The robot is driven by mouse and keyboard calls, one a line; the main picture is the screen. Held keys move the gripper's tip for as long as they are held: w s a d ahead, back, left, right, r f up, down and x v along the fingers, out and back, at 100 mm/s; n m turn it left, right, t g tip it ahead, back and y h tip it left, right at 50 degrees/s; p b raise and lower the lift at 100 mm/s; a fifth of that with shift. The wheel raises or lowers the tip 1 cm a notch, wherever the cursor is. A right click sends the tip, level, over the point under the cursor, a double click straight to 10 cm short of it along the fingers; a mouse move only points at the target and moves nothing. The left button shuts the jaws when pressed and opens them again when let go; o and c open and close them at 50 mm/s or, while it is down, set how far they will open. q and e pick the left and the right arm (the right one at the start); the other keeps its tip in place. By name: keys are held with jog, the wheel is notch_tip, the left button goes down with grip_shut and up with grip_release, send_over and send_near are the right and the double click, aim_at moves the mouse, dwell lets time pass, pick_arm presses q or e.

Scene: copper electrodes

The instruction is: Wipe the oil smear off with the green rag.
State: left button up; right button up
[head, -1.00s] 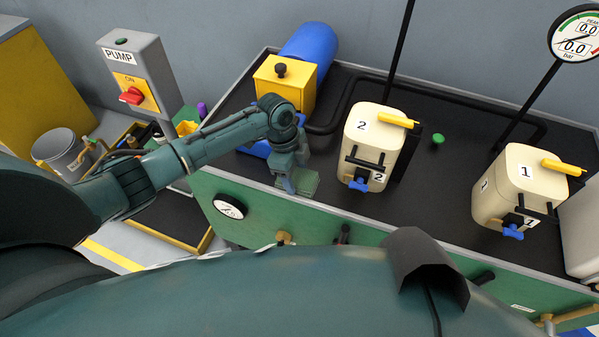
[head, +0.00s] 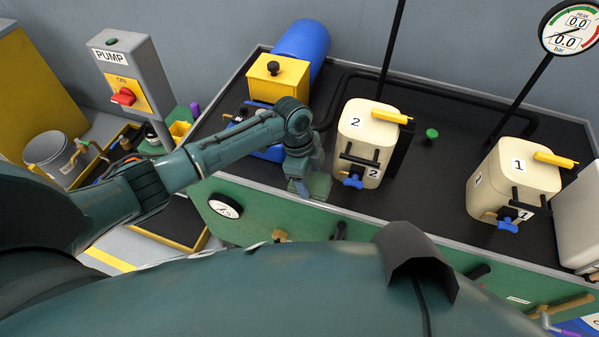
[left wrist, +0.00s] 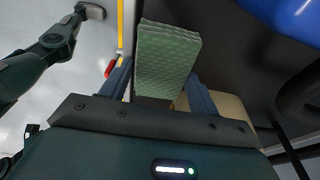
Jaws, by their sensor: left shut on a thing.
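The green rag (head: 320,186) is a folded, textured pad. My left gripper (head: 305,182) is shut on it at the front edge of the black bench top (head: 433,180), just left of the cream canister 2 (head: 365,122). In the left wrist view the rag (left wrist: 167,58) sits between the two blue-grey fingers. I cannot tell whether the rag touches the bench. The oil smear does not show in either view; the gripper and rag may hide it. My right gripper is not in view.
Cream canister 1 (head: 512,180) stands further right. A blue-and-yellow pump unit (head: 278,82) is behind my left arm, and a black pipe (head: 440,90) runs along the back. The PUMP switch box (head: 125,80) is at left. Bench top between the canisters is mostly clear, with a green knob (head: 431,134).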

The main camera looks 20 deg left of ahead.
pick_arm(q)
jog(key=shift+s+d+f, duration=0.2)
jog(key=shift+w+a+r, duration=0.1)
jog(key=shift+w+a, duration=0.05)
jog(key=shift+a, duration=1.25)
jog(key=shift+w+a+r, duration=0.1)
jog(key=shift+a, duration=1.2)
jog(key=shift+d, duration=0.15)
jog(key=shift+d, duration=1.2)
